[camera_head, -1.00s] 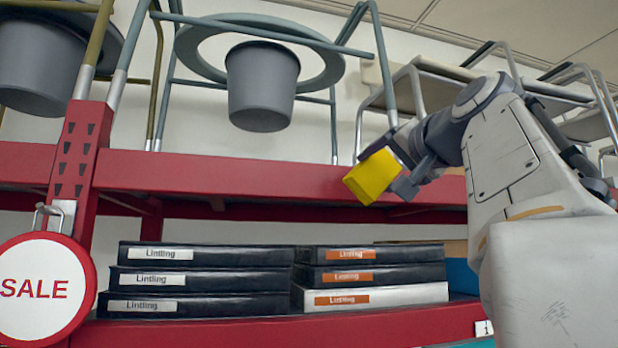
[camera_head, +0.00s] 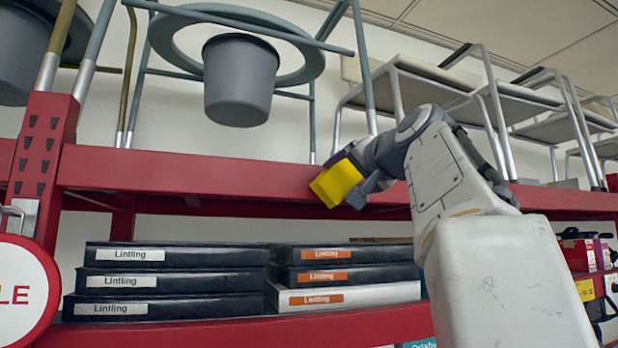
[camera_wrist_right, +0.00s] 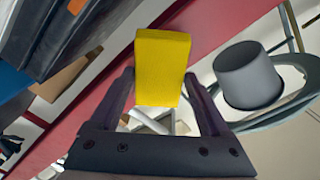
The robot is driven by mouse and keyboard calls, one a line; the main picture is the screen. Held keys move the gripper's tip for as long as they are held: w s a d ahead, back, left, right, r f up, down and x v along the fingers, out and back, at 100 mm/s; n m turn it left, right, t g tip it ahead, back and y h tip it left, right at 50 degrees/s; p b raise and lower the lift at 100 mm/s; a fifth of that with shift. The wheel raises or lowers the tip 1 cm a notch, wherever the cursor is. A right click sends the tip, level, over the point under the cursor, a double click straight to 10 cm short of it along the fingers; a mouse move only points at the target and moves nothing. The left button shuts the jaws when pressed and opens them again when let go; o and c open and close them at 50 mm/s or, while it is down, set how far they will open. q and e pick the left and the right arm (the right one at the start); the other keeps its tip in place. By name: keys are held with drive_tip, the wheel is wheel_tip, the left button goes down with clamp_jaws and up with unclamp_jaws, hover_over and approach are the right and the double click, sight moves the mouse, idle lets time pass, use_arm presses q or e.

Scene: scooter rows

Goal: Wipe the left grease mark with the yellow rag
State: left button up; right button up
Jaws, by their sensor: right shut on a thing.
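The yellow rag (camera_head: 335,183) is a block-like yellow piece at the front of the red upper shelf beam (camera_head: 200,172). My right gripper (camera_head: 352,182) is shut on it. In the right wrist view the rag (camera_wrist_right: 162,66) stands between the two dark fingers of the right gripper (camera_wrist_right: 160,95), with the red beam behind it. I cannot tell whether the rag touches the beam. I make out no grease mark in either view; the rag and gripper cover part of the beam. My left gripper is not in view.
Commode chairs with grey buckets (camera_head: 241,80) and metal-framed seats (camera_head: 430,75) stand on the upper shelf. Black boxes (camera_head: 170,281) and a white-sided box (camera_head: 345,297) lie stacked on the lower shelf. A round sale sign (camera_head: 22,292) hangs at the left.

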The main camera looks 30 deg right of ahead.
sight(357, 179)
drive_tip(key=shift+x, duration=1)
idle(0.4)
drive_tip(key=shift+s+d, duration=0.25)
drive_tip(key=shift+d, duration=0.55)
drive_tip(key=shift+s+d, duration=0.2)
drive_tip(key=shift+d, duration=0.6)
drive_tip(key=s+d, duration=0.1)
drive_tip(key=d, duration=0.6)
drive_tip(key=shift+s, duration=0.2)
drive_tip(key=shift+w+a+b, duration=0.4)
drive_tip(key=shift+a, duration=1.35)
drive_tip(key=shift+w+a+b, duration=0.4)
drive_tip(key=shift+a, duration=1.3)
drive_tip(key=shift+w+a+b, duration=0.4)
drive_tip(key=shift+w+a, duration=0.05)
drive_tip(key=shift+a, duration=1.3)
drive_tip(key=shift+s, duration=0.1)
